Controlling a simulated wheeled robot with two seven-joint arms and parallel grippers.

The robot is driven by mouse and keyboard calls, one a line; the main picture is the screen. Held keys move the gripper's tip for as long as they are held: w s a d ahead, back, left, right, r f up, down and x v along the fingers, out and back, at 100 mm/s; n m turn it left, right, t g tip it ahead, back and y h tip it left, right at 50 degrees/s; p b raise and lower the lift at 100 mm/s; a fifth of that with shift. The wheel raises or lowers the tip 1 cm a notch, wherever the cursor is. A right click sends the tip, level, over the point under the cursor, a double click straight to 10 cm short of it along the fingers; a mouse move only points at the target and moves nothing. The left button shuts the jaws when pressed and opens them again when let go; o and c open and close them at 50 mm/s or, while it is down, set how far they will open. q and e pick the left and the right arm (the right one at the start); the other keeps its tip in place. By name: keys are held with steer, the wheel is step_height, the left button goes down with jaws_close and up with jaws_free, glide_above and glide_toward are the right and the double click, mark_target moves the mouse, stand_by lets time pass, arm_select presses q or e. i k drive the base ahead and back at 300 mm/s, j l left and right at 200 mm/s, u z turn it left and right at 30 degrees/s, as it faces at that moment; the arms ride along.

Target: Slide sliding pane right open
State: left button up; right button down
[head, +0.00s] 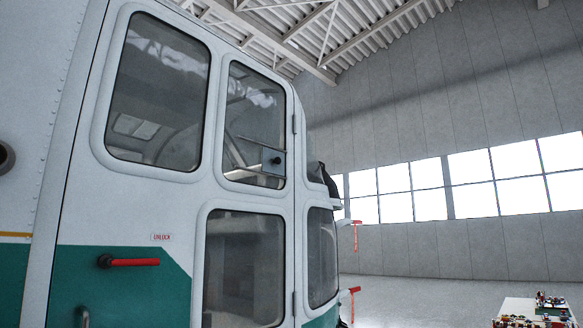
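The helicopter door (187,215) fills the left half of the head view. Its upper right window holds the sliding pane (240,100), a clear pane in a rounded white frame. A small plate with a dark round knob (276,160) sits at the window's lower right. I cannot tell for sure whether the pane is fully closed. Neither of my grippers shows in this view.
A red door handle (130,262) sticks out below an "UNLOCK" label (161,237). Red-tipped parts (354,222) project from the nose. A white table (517,308) with small items stands far right. The floor (420,295) between is clear.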

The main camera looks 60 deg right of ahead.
mark_target(272, 162)
steer(key=z, duration=1.85)
